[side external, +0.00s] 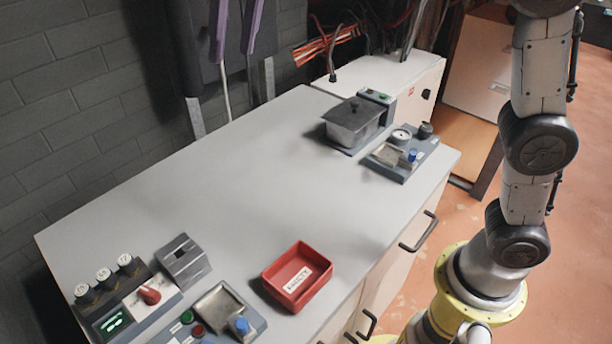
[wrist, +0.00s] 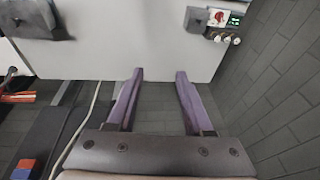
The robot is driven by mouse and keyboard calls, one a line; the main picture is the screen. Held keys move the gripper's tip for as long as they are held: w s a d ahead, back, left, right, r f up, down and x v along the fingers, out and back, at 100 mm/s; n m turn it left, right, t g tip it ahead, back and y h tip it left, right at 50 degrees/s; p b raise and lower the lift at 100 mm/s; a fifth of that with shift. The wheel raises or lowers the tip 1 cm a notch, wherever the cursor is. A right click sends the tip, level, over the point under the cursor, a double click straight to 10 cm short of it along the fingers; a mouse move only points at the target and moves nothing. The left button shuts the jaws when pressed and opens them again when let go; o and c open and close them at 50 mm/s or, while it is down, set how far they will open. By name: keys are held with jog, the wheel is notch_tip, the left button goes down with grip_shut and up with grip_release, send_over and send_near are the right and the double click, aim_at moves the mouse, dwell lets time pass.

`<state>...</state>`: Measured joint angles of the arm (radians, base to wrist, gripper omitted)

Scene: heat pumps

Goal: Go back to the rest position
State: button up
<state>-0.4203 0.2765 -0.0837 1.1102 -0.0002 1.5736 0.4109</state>
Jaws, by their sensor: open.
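My gripper (side external: 233,57) shows at the top of the side external view, above the back left edge of the worktop. Its two purple fingers hang down. In the wrist view the fingers (wrist: 158,74) are spread wide apart, with nothing between them. My gripper is open and touches nothing that I can see. The upper part of the gripper is cut off by the top of the side external view.
The grey worktop (side external: 235,185) has a clear middle. A red tray (side external: 318,277), a red-knob panel (side external: 150,295), a slotted block (side external: 183,258) and a button panel (side external: 259,325) stand near the front. A lidded metal box (side external: 352,122) and another panel (side external: 427,150) stand at the far end.

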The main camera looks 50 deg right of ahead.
jog(key=s+d+f+m+t, duration=0.2)
jog(key=s+d, duration=1.3)
jog(key=s, duration=0.1)
jog(key=s+d+f+n, duration=0.1)
jog(key=s+f, duration=0.3)
jog(key=f, duration=0.3)
jog(key=s+d+f+h, duration=0.1)
jog(key=s+f, duration=0.3)
jog(key=f, duration=0.4)
jog(key=shift+d+f+n+t, duration=0.2)
jog(key=shift+d+n+t, duration=0.2)
jog(key=shift+d, duration=0.15)
